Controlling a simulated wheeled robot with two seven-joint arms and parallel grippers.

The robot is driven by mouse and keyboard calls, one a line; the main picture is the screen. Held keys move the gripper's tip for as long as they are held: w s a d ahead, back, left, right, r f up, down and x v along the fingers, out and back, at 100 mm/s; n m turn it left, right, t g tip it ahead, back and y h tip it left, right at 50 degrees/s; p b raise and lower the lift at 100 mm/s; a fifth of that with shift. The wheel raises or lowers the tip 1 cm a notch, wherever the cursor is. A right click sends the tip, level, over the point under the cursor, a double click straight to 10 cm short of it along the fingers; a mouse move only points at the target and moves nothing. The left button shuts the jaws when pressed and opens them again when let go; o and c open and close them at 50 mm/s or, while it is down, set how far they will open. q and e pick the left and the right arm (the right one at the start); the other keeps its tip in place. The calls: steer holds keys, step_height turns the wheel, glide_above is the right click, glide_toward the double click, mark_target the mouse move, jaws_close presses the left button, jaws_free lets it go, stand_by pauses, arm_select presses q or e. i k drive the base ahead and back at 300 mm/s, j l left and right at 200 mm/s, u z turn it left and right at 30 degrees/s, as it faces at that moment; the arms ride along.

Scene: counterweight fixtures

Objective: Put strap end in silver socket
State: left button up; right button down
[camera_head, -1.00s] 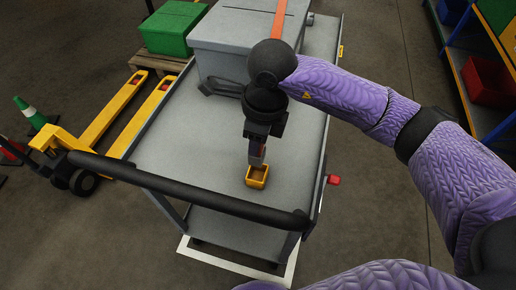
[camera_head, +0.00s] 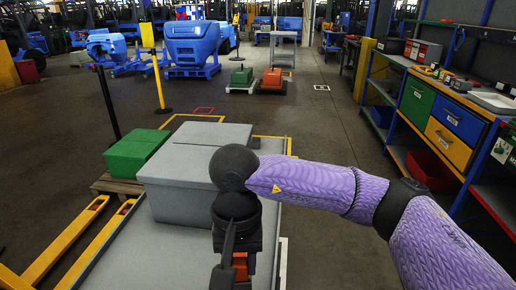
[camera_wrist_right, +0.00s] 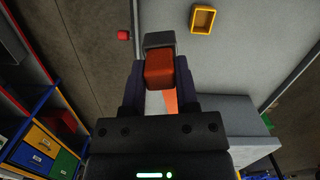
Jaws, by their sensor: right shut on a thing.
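Orange strap shows between the fingers in the wrist view. A yellow square socket (camera_wrist_right: 203,19) sits on the cart top, apart from the strap end. My left gripper is not in view.
A large grey box (camera_head: 180,165) stands on the grey cart (camera_head: 160,245). A green box (camera_head: 137,152) on a pallet and a yellow pallet jack (camera_head: 70,245) are at left. A shelf with coloured bins (camera_head: 455,120) is at right. A red knob (camera_wrist_right: 123,34) is beside the cart.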

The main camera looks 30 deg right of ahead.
mark_target(256, 146)
steer(key=l+u, duration=0.2)
steer(key=l, duration=0.6)
steer(key=l+u, duration=0.15)
steer(key=l, duration=0.65)
steer(key=k+l+u, duration=0.2)
steer(key=l, duration=0.55)
steer(key=i+l+u, duration=0.1)
steer(key=i+l, duration=0.2)
steer(key=i+l+u, duration=0.1)
steer(key=i+l, duration=0.15)
steer(key=l, duration=0.15)
steer(key=i+l+u, duration=0.1)
steer(key=i+l, duration=0.2)
steer(key=i+l+u, duration=0.1)
steer(key=i+l, duration=0.15)
steer(key=l, duration=0.2)
steer(key=i+l+u, duration=0.1)
steer(key=i+l, duration=0.15)
steer(key=l, duration=0.2)
steer(key=i+l+u, duration=0.1)
steer(key=i, duration=0.05)
